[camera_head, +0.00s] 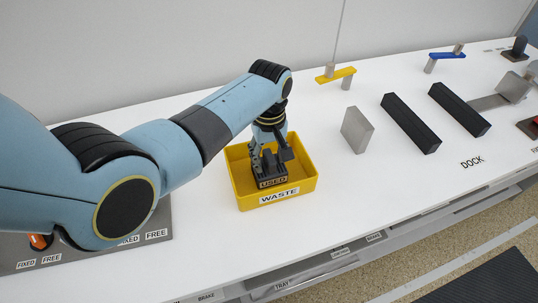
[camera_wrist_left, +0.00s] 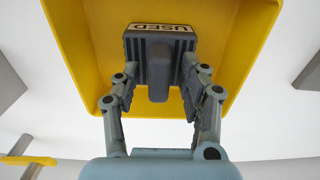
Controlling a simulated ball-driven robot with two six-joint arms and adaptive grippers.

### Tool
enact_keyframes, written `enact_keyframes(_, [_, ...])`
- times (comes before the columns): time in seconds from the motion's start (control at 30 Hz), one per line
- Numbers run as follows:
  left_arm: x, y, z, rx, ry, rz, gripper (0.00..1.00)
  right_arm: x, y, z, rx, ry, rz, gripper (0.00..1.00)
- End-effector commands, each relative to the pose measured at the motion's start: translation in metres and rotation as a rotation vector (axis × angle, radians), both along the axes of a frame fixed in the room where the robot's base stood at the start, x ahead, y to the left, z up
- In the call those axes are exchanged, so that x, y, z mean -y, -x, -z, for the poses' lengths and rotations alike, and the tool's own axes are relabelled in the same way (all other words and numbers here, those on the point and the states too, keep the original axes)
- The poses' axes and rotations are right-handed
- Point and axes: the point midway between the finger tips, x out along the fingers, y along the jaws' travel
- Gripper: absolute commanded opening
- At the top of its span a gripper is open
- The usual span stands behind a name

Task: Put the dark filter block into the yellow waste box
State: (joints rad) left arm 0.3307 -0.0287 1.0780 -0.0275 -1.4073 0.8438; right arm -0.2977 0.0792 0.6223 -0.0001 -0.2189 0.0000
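The dark filter block (camera_head: 270,180), labelled USED, sits upright inside the yellow waste box (camera_head: 304,186). In the left wrist view the block (camera_wrist_left: 158,50) is seen from above, with its dark handle (camera_wrist_left: 158,82) sticking up toward the camera. My left gripper (camera_head: 270,158) reaches down into the box over the block. Its fingers (camera_wrist_left: 160,75) stand on both sides of the handle, with a narrow gap visible on each side, so it looks open. The block's underside is hidden. My right gripper does not show.
Two black bars (camera_head: 411,123) and a grey plate (camera_head: 356,130) stand right of the box. A yellow bar on posts (camera_head: 336,75) and a blue one (camera_head: 447,56) stand behind. A grey panel (camera_head: 150,225) lies at left under my arm. White table is clear around the box.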

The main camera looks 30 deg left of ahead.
Motion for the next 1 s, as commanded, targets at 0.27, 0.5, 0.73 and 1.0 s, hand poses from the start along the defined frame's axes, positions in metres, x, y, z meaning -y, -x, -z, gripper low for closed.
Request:
enact_keyframes(0.27, [0.0, 0.0, -0.003, 0.0, 0.0, 0.0, 0.45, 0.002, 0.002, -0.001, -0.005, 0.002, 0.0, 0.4])
enact_keyframes(0.5, [0.0, -0.001, -0.04, 0.004, 0.0, 0.0, 0.45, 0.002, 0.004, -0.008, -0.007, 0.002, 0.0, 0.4])
enact_keyframes(0.73, [0.0, -0.001, -0.091, 0.004, 0.001, 0.0, 0.45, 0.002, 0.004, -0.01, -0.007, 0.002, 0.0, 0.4])
enact_keyframes(1.0, [0.0, 0.0, -0.122, 0.001, 0.001, 0.0, 0.45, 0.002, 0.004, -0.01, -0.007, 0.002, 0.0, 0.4])
